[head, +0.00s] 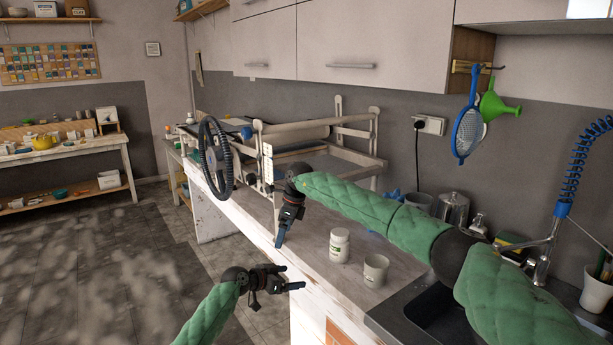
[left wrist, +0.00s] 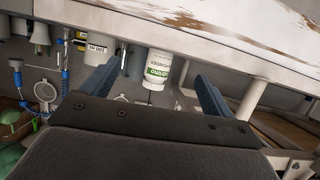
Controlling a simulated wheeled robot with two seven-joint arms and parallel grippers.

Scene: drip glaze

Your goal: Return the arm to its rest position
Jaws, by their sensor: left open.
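My left gripper (head: 294,277) is at lower centre in the head view, in front of the counter's front edge. Its two blue-tipped fingers are apart with nothing between them. The left wrist view also shows the open fingers (left wrist: 168,88), with a white jar with a green label (left wrist: 161,68) beyond them. My right gripper (head: 281,238) hangs fingers down at the counter's front edge, left of a white lidded jar (head: 339,246). Its fingers overlap from this side, so its opening is unclear. No object shows in it.
A grey cup (head: 375,271) stands on the counter (head: 312,258) beside the jar. A slab roller with a black wheel (head: 216,157) stands farther back. A sink (head: 430,315) is at lower right. The floor (head: 90,260) at left is clear.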

